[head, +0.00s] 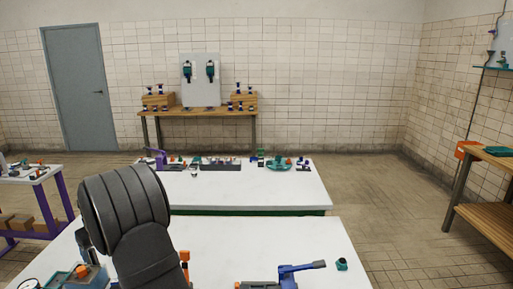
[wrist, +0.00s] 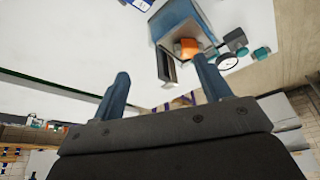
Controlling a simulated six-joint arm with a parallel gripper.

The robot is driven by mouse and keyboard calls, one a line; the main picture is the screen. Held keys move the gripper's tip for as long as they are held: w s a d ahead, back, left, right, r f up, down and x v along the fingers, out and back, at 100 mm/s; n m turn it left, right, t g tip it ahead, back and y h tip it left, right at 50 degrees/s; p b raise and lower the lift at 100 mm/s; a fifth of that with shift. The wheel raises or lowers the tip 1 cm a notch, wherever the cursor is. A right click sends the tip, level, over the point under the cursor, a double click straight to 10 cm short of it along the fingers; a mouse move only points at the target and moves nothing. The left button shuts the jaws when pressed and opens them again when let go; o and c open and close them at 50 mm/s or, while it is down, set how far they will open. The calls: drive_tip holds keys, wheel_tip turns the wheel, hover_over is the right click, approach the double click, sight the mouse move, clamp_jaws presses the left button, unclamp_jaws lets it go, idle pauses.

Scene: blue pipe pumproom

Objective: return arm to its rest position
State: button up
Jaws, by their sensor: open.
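My gripper (wrist: 160,66) is open in the wrist view, its two blue fingers apart with nothing between them. A blue box-shaped device with an orange part (wrist: 186,46) and a round dial gauge (wrist: 228,62) show beyond the fingertips, near the edge of a white tabletop (wrist: 75,35). How far the fingers are from the device I cannot tell. In the head view my dark ribbed arm rises at the left over the near white table (head: 240,240); my gripper cannot be made out there.
A blue-handled valve (head: 300,270) and a small teal part (head: 342,265) are on the near table's right. A second white table (head: 240,190) with several parts stands behind. A wooden bench (head: 205,112) is at the back wall, a side table (head: 40,174) at left.

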drive_tip(key=s+a+f+n+g+y, duration=0.1)
drive_tip(key=s+a+f+n+g, duration=0.1)
drive_tip(key=s+a+f+n, duration=0.3)
drive_tip(key=s+a+f, duration=0.4)
drive_tip(key=a, duration=0.1)
drive_tip(key=shift+s+a+n, duration=0.3)
drive_tip(key=shift+a+n, duration=0.1)
